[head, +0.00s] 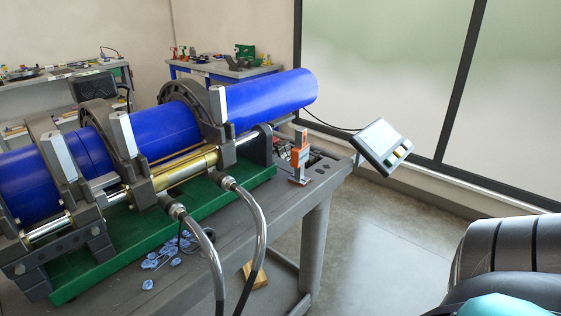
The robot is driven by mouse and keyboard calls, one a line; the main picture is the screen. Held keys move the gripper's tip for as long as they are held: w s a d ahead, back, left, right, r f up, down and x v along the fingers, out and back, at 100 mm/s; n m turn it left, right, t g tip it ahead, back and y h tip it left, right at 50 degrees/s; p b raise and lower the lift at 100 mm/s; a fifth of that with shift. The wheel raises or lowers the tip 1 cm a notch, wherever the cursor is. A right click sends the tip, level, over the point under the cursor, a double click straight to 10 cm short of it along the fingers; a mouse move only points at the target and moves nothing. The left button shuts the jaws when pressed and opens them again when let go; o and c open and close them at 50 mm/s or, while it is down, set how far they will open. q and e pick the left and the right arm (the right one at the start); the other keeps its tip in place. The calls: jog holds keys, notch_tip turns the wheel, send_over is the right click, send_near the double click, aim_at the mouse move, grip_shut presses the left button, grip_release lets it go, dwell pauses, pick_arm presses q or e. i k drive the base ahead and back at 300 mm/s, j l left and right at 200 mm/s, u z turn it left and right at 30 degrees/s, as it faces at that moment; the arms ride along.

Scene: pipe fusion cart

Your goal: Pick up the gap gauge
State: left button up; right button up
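An orange and grey upright tool (300,156), which looks like the gap gauge, stands on the grey cart top (318,180) near its right end. It is beside the green base plate (262,170) of the pipe fusion machine. Its fine details are too small to tell. Neither of my grippers shows in the head view. Dark rounded parts at the lower right corner appear to be part of my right arm, and no fingers are seen there.
A long blue pipe (270,98) lies in the grey clamps of the machine. Two hoses (258,225) curve down over the cart's front. Blue shavings (168,248) lie on the cart. A tilted control panel (380,146) stands off the right end. Open floor lies to the right.

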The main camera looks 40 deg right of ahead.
aim_at(300, 153)
jog(key=k+l+u, duration=0.1)
jog(key=l+u, duration=0.35)
jog(key=l, duration=0.85)
jog(key=k+l+u, duration=0.15)
jog(key=l, duration=0.35)
